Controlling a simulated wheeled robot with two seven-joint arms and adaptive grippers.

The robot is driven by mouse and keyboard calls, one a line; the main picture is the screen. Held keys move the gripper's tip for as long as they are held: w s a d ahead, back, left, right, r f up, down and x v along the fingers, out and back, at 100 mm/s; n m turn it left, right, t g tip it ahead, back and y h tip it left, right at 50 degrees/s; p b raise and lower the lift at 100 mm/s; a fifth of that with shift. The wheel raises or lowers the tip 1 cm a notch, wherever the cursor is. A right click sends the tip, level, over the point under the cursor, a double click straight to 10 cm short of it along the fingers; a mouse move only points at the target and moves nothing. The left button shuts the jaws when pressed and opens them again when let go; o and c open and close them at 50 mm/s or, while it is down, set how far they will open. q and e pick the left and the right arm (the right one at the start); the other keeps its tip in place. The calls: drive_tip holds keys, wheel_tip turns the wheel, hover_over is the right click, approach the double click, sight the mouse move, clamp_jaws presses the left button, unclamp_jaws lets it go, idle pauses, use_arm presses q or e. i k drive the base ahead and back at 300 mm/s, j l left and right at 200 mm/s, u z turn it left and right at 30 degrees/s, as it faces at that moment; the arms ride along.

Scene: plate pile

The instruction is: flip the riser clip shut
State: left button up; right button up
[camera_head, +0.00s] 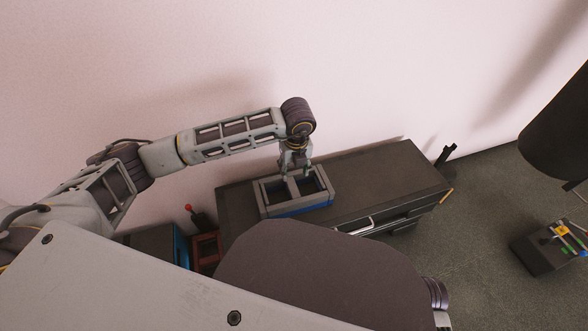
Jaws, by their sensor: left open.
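A grey two-bay frame with a blue lower side (303,208) stands on the dark cabinet top (385,172). My left gripper (296,174) points down at the frame's far middle part, its fingers open. The fingertips overlap the frame's far edge in this view; I cannot tell whether they touch it. A riser clip cannot be made out as a separate part; it may be too small or hidden behind the fingers. My right gripper is not in view.
The cabinet top is bare right of the frame. A pale wall rises close behind it. A red-knobbed lever (188,208) and a red box (206,248) stand to the left. A dark box with coloured items (545,250) is on the floor at right.

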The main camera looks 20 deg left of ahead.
sight(189, 207)
drive_tip(key=u, duration=1.9)
